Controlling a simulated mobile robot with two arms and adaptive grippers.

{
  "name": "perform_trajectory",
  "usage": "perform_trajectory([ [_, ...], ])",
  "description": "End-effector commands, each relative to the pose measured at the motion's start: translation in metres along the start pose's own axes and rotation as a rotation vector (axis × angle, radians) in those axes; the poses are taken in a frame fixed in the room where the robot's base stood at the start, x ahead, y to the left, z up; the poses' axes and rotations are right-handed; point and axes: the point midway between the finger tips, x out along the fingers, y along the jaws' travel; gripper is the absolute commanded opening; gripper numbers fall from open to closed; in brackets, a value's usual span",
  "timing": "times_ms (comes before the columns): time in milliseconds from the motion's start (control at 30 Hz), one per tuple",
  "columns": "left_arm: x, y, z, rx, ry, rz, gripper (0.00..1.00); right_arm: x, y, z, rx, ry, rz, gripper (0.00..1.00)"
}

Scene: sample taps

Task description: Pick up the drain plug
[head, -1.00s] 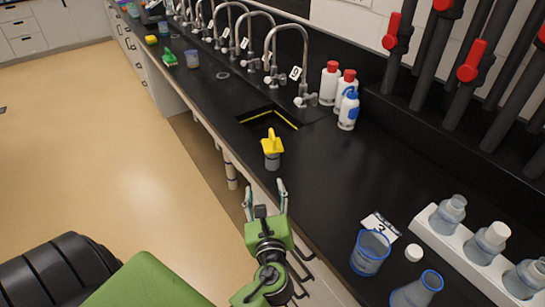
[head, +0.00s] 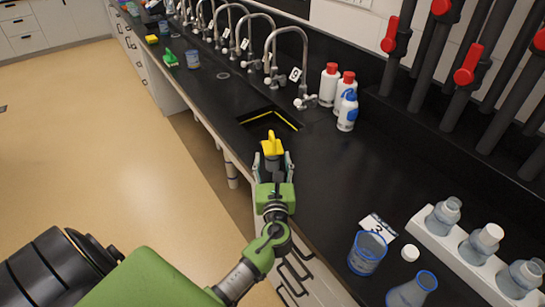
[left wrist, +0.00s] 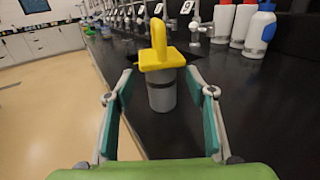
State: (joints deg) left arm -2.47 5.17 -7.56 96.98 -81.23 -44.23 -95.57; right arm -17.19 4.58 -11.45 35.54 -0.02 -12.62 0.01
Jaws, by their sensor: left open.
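The drain plug shows a yellow handle and flange (head: 271,145) over a grey cylindrical body. It stands upright on the black counter by the near front edge of the sink opening. In the left wrist view the plug (left wrist: 161,58) is straight ahead, its grey body between and slightly beyond the fingertips. My left gripper (head: 271,165) is open, with one finger on each side of the plug's body; a gap shows on both sides in the left wrist view (left wrist: 163,95). In the head view the gripper hides the lower body. My right gripper is not in view.
The sink opening (head: 255,117) lies just behind the plug. A tap (head: 305,70) and white bottles (head: 328,84) stand behind it. To the right are a blue-rimmed beaker (head: 367,253), a white cap (head: 410,253) and a white bottle rack (head: 455,257). The counter between is clear.

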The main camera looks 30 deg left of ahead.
Motion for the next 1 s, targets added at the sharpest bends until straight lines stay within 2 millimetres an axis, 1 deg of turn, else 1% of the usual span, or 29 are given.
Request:
perform_trajectory([
  [33,0.008,0.0,0.002,0.001,-0.002,0.001,0.5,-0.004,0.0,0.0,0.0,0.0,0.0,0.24],
  [100,0.017,-0.001,0.001,0.002,-0.001,0.002,0.5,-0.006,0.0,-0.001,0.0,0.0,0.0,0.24],
  [233,0.031,-0.001,0.0,0.0,-0.001,0.0,0.5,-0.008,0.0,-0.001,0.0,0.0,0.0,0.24],
  [333,0.035,-0.001,-0.001,-0.001,0.0,0.0,0.5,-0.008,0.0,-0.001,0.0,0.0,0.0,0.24],
  [533,0.035,-0.001,-0.001,-0.001,0.0,0.0,0.5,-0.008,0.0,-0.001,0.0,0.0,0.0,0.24],
  [567,0.035,-0.001,-0.001,-0.001,0.0,0.0,0.42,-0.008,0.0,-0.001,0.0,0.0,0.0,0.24],
  [600,0.035,-0.001,-0.001,-0.001,0.0,0.0,0.32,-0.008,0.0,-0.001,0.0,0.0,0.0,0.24],
  [667,0.035,-0.001,-0.001,-0.001,0.0,0.0,0.17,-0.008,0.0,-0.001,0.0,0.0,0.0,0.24],
  [700,0.035,-0.001,-0.001,-0.001,0.0,0.0,0.06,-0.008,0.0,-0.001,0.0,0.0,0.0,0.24],
  [733,0.035,-0.001,-0.001,-0.001,0.0,0.0,0.01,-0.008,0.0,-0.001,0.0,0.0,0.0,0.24],
  [1000,0.035,-0.001,0.0,-0.001,-0.002,0.0,0.01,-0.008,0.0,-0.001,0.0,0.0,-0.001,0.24],
])
